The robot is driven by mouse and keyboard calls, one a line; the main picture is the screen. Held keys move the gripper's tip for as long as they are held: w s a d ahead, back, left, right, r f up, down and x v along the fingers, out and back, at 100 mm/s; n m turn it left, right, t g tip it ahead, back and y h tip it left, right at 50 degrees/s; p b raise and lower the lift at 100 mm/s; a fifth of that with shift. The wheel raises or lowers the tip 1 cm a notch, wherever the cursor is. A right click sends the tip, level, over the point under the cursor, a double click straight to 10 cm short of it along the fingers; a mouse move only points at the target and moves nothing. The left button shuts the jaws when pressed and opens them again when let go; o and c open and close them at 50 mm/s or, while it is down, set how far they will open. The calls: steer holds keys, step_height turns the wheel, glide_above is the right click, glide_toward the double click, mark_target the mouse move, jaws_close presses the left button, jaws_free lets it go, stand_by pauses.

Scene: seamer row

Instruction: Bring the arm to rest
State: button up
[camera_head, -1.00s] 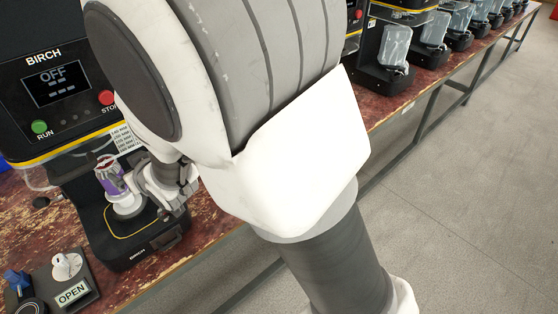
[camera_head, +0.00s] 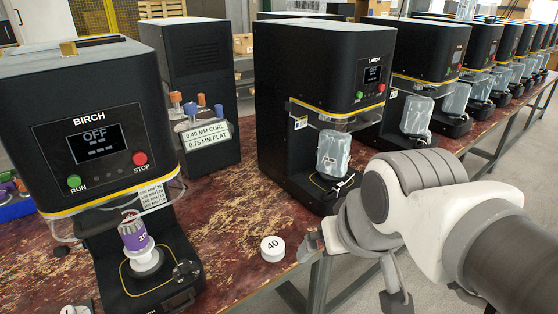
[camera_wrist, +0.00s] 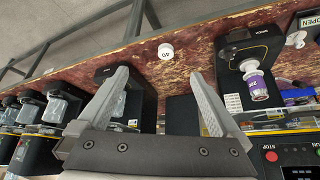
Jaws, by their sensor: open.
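My gripper (camera_wrist: 158,78) is open in the wrist view, with its two grey fingers well apart and nothing between them. In the head view my arm is folded at the lower right, in front of the bench's front edge. The gripper end is partly hidden there. A black seamer marked BIRCH (camera_head: 95,125) stands at the left, its screen reading OFF. A can with a purple label (camera_head: 136,238) stands upright on its white round support (camera_head: 146,262), clear of my gripper. The purple can also shows at the right of the wrist view (camera_wrist: 257,86).
A white disc marked 40 (camera_head: 272,248) lies on the worn red bench (camera_head: 235,225), near my arm. A seamer marked LARCH (camera_head: 315,85) holds a grey wrapped item (camera_head: 333,153). More seamers line the bench to the right. Grey floor (camera_head: 508,175) is open in front.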

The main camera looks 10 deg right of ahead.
steer(key=shift+s+d, duration=0.2)
steer(key=shift+s, duration=0.3)
steer(key=shift+s+d, duration=0.15)
steer(key=shift+s, duration=0.3)
step_height(320, 180, up, 4)
steer(key=p, duration=0.4)
stand_by(1.0)
